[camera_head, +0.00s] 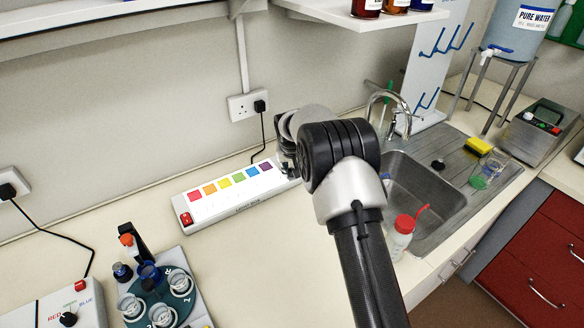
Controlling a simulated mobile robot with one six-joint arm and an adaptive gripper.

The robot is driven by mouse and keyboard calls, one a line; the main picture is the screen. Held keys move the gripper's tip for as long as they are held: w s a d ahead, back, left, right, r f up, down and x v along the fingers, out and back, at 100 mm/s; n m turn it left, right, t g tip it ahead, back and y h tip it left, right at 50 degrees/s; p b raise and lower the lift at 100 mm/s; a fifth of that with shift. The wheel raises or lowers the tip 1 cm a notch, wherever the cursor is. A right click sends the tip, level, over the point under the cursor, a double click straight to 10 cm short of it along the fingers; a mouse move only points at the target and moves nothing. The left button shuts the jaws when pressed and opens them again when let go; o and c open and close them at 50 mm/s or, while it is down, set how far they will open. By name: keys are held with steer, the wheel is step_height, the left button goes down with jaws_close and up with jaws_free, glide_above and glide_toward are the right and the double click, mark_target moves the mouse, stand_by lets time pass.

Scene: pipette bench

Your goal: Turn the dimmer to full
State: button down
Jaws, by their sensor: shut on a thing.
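The light box (238,204) is a long white box on the bench near the wall. It has a row of coloured squares on top and a red rocker switch (186,218) at its left end. My gripper (285,172) is at the right end of the light box, shut on the dimmer knob there. The knob itself is hidden by the gripper and wrist, so its setting cannot be read. My arm reaches in from the lower right and covers part of the bench.
A carousel of cups (160,290) stands at the lower left, beside a control box (62,308) with a black knob. A sink (412,195) lies to the right, with a red-capped wash bottle (400,240) near its front edge. A shelf hangs above.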

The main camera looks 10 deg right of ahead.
stand_by(0.3)
steer(key=c, duration=1.5)
jaws_free()
steer(key=shift+o, duration=0.2)
steer(key=v, duration=1.2)
